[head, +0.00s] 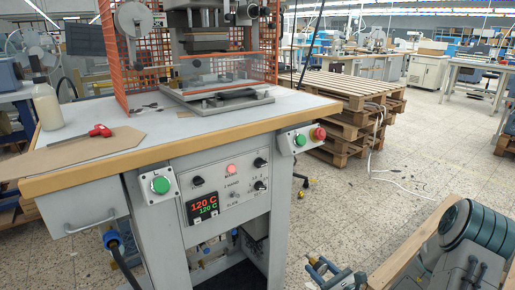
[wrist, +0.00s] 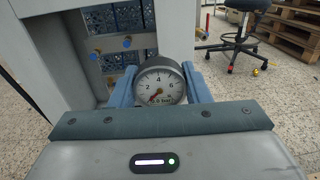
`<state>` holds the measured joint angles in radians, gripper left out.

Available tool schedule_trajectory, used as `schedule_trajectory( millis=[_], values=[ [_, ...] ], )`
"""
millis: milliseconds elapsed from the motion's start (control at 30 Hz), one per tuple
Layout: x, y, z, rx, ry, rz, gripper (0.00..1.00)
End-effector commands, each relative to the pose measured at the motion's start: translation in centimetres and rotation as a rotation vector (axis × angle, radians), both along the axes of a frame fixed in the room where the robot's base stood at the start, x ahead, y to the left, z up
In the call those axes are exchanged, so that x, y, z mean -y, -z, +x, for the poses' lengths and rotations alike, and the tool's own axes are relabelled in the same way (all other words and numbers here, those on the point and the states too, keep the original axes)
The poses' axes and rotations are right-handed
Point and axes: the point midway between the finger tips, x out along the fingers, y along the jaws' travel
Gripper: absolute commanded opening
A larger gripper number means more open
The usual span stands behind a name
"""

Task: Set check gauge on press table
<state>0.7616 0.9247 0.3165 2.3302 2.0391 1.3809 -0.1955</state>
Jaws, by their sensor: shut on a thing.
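The check gauge (wrist: 160,88) is a round dial with a white face, dark rim and red needle, marked in bar. In the wrist view it sits between the two blue fingers of my gripper (wrist: 161,84), which is shut on it. The dial faces the wrist camera, and its far side is hidden. The press table (head: 235,123) has a light grey top with a wooden front edge, in the left half of the head view. The wrist view looks at the open lower part of a grey cabinet beyond the gauge. I cannot make out the gauge in the head view.
The table's front right top looks clear. Stacked pallets (head: 350,88) stand behind right.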

Motion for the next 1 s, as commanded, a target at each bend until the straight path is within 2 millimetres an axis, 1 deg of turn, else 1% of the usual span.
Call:
schedule_trajectory(
  millis=[33, 100, 600, 1000],
  values=[
    [-0.2, -2.4, 0.2, 0.002, 0.007, -0.001, 0.17],
    [-0.3, -4.4, 0.5, 0.002, 0.021, -0.003, 0.17],
    [-1.6, -18.3, 2.4, 0.004, 0.124, -0.003, 0.17],
    [-2.7, -29.2, 3.1, 0.003, 0.203, 0.000, 0.17]
  ],
)
